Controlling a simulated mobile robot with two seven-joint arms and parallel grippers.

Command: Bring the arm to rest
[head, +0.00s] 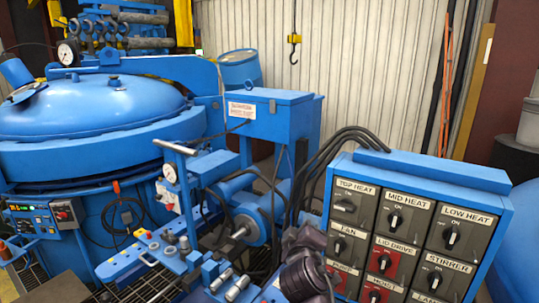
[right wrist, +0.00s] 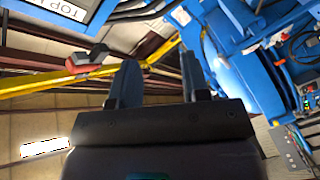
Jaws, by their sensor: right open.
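My right gripper (right wrist: 158,82) shows in the right wrist view with its two dark fingers apart and nothing between them. The fingers point up the picture, toward the yellow beam and the ceiling. In the head view, dark arm links of mine show at the bottom, just left of the switch panel (head: 418,222). I cannot make out the fingertips there. The panel is a blue box of rotary switches with labels such as TOP HEAT, MID HEAT and LOW HEAT. The arm covers part of its lower left edge. My left gripper is not in view.
A big blue furnace with a domed lid (head: 90,105) stands at the left. A blue box (head: 270,115) with a warning label, black cables and a motor (head: 245,222) sit between it and the panel. A yellow hook (head: 294,48) hangs at the back. Space around the arm is tight.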

